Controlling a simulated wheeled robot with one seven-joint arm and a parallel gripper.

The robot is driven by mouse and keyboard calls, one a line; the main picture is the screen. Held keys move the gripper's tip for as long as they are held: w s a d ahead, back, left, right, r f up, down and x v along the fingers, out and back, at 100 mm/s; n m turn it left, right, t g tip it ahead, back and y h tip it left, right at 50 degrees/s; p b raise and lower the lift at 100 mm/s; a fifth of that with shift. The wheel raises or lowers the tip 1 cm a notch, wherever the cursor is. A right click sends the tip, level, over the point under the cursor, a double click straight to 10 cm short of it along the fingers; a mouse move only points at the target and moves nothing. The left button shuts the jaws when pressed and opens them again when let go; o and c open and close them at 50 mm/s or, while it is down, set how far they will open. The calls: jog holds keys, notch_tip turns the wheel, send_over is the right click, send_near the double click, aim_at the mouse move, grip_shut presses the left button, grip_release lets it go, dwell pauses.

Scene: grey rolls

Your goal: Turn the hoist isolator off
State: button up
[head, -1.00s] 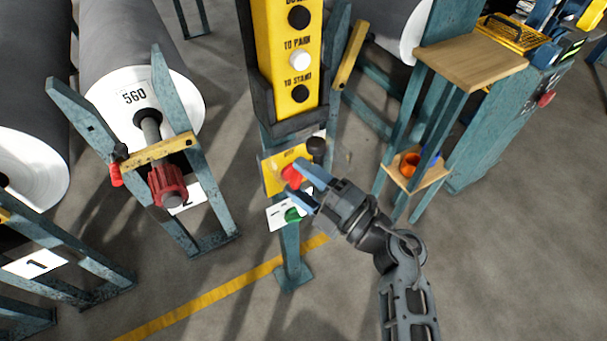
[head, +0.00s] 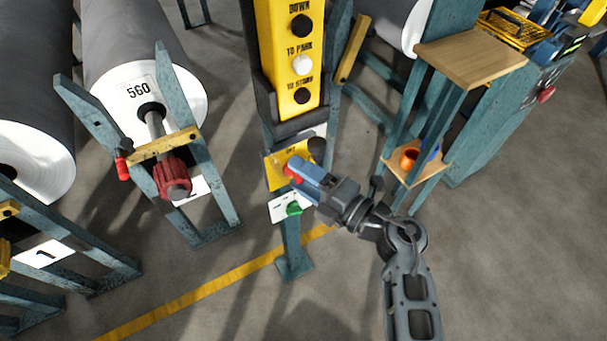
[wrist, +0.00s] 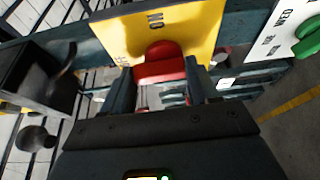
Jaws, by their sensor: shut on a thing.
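The hoist isolator is a red knob (wrist: 160,63) on a yellow plate (head: 272,172) fixed to the teal post below the pendant. In the wrist view the lettering ON shows on the yellow plate (wrist: 115,30) above the knob. My gripper (head: 299,168) is at the plate, its blue-grey fingers on either side of the knob. In the wrist view my gripper (wrist: 165,85) is shut on the red knob, one finger at each side. The fingers hide most of the knob in the head view.
A green knob (head: 293,208) on a white plate sits just below. A black knob (head: 317,147) is to the upper right. The yellow pendant (head: 290,60) with several buttons stands above. A wooden-topped stand (head: 470,60) is at the right. Rolls on teal frames stand at left.

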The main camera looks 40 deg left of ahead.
jog(key=shift+f, duration=0.1)
jog(key=o, duration=1.1)
jog(key=shift+c, duration=0.2)
jog(key=d, duration=0.7)
jog(key=shift+d, duration=0.4)
jog(key=shift+s, duration=0.1)
